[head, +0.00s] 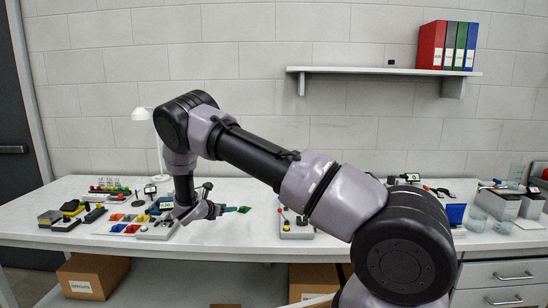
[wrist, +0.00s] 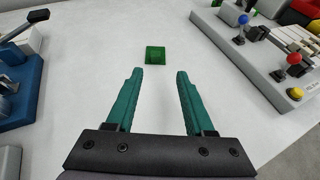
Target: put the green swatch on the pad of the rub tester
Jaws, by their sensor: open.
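A small green swatch (wrist: 155,54) lies flat on the white bench, just beyond my fingertips in the wrist view. It also shows as a green patch (head: 244,209) in the head view. My gripper (wrist: 158,76) is open and empty, with its teal fingers apart and pointing toward the swatch. In the head view my gripper (head: 231,209) is low over the bench, just left of the swatch. I cannot tell for sure which device is the rub tester. A grey device with red and blue knobs (wrist: 277,62) stands at the right, and a blue device with a black handle (wrist: 18,82) at the left.
Bare bench surrounds the swatch. My arm hides part of the bench's right side.

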